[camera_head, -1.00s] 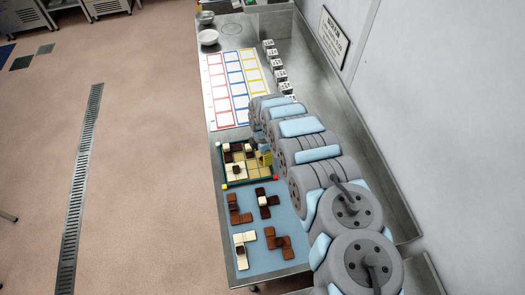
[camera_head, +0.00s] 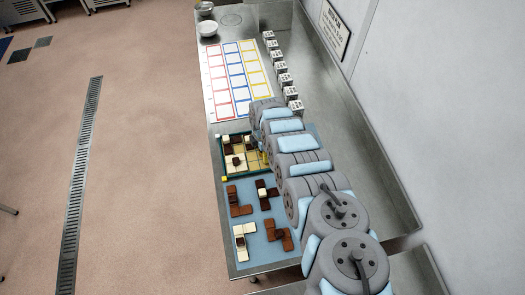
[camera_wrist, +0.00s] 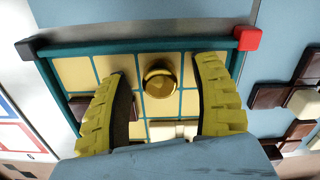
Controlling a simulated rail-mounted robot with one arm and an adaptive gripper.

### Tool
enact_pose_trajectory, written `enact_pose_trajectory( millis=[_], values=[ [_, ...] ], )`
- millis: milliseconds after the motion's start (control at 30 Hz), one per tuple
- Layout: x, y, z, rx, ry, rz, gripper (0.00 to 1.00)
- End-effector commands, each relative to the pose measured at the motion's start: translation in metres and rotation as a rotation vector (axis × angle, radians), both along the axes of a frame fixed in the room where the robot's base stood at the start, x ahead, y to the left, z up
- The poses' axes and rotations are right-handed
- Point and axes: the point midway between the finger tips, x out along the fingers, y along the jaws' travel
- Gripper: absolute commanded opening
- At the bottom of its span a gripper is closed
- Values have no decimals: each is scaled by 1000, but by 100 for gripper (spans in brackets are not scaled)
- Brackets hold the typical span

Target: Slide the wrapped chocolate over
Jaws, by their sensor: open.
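A round gold wrapped chocolate (camera_wrist: 160,80) sits on the cream-squared grid board in the wrist view. My gripper (camera_wrist: 164,68) is open, its two ridged yellow fingers on either side of the chocolate, with clear gaps to both. Whether the fingertips touch the board cannot be told. The board has a teal rim (camera_wrist: 160,47) with a red corner block. In the head view the board (camera_head: 238,176) is partly covered by my arm, which hides the wrapped chocolate and most of my gripper.
A white chocolate piece (camera_wrist: 172,130) lies between the fingers near my palm. White and dark pieces (camera_head: 237,161) stand on the board. Several chocolate shapes (camera_head: 240,208) lie on the blue mat (camera_head: 259,247). A card with coloured boxes (camera_head: 234,80) and a row of white blocks (camera_head: 279,66) lie beyond.

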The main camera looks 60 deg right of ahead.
Motion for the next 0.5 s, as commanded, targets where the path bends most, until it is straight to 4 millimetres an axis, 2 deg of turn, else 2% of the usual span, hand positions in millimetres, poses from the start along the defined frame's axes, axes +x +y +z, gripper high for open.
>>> enact_pose_trajectory(
  millis=[67, 100, 300, 333, 500],
  values=[
    [0, 0, 0, 0, 0, 0, 64],
    [0, 0, 0, 0, 0, 0, 61],
    [0, 0, 0, 0, 0, 0, 4],
    [0, 0, 0, 0, 0, 0, 0],
    [0, 0, 0, 0, 0, 0, 0]
  ],
)
